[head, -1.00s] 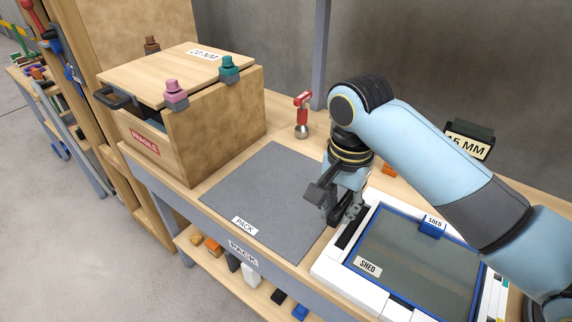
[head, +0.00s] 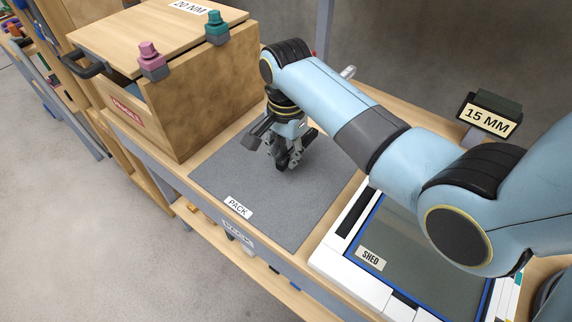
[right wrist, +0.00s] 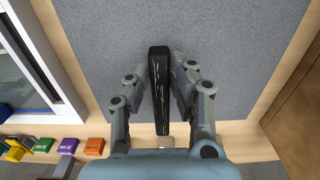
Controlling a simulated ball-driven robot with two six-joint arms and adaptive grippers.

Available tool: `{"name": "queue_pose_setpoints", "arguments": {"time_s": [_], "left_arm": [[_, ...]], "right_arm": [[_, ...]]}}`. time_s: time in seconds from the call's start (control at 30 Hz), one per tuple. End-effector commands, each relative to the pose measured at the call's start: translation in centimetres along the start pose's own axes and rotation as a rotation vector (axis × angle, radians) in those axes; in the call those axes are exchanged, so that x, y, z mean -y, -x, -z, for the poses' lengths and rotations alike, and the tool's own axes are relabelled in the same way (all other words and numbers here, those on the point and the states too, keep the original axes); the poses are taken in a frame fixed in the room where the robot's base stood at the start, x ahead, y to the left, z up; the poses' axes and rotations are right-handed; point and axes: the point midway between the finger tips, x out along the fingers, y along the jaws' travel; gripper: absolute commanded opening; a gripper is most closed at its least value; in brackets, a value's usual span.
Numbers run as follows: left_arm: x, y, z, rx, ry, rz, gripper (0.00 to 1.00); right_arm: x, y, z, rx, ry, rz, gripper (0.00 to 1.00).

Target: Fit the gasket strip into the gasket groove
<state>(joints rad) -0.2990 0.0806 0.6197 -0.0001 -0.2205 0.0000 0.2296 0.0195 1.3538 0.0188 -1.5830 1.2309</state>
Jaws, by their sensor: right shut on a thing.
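My right gripper (head: 288,162) is over the grey PACK mat (head: 235,180). In the right wrist view the gripper (right wrist: 160,72) is shut on a long black strip (right wrist: 159,95) with pale streaks, which looks like the gasket strip. The strip lies lengthwise between the fingers, with the mat behind it. I cannot tell whether it touches the mat. In the head view the fingers hide most of it. I cannot make out the gasket groove for certain. My left gripper is not in view.
A wooden box (head: 205,95) with pink and teal knobs stands left of the mat. A white tray (head: 335,245) with a blue-rimmed grey SHED panel (head: 415,255) lies to the right, partly behind my arm. A 15 MM sign (head: 487,119) stands behind. The mat's front is clear.

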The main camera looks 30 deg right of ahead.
Motion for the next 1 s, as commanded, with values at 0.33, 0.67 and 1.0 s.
{"name": "queue_pose_setpoints", "arguments": {"time_s": [0.33,0.67,1.0], "left_arm": [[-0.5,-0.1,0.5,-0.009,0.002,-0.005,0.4],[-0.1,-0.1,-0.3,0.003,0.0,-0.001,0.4],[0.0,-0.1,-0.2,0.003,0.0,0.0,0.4]], "right_arm": [[0.1,-4.0,0.0,0.0,0.0,-0.001,0.0],[0.1,-4.3,0.0,0.0,0.0,0.0,0.0],[0.1,-4.3,0.0,-0.001,0.0,0.0,0.44]]}}
